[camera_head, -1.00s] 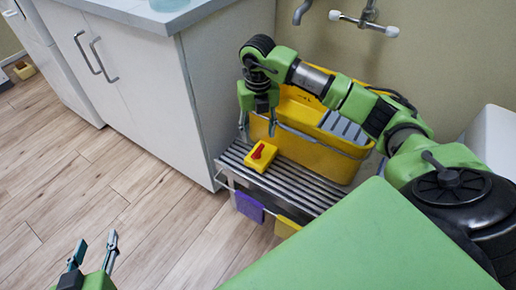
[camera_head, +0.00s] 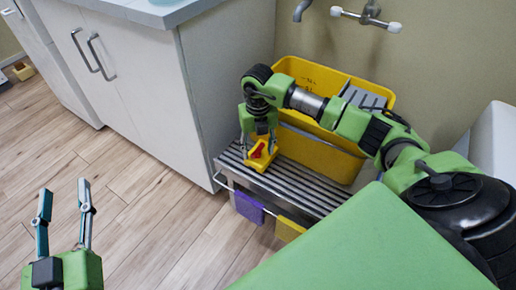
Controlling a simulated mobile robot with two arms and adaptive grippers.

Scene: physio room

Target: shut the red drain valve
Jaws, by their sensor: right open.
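The red drain valve handle (camera_head: 258,149) sits on a yellow block (camera_head: 256,162) at the left end of a slatted metal rack (camera_head: 310,184). The handle appears diagonal across the block. My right gripper (camera_head: 258,147) points down over the block, open, with its fingers on either side of the red handle. Whether the fingers touch the handle I cannot tell. The gripper hides the back of the block. My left gripper (camera_head: 65,190) is open and empty, low at the left over the wooden floor.
A yellow bucket (camera_head: 320,150) with a grey wringer (camera_head: 362,97) stands on the rack behind my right arm. A purple cloth (camera_head: 249,207) and a yellow cloth (camera_head: 289,229) hang on the front rail. A white cabinet (camera_head: 150,110) stands close on the left. A wall tap (camera_head: 366,15) is above.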

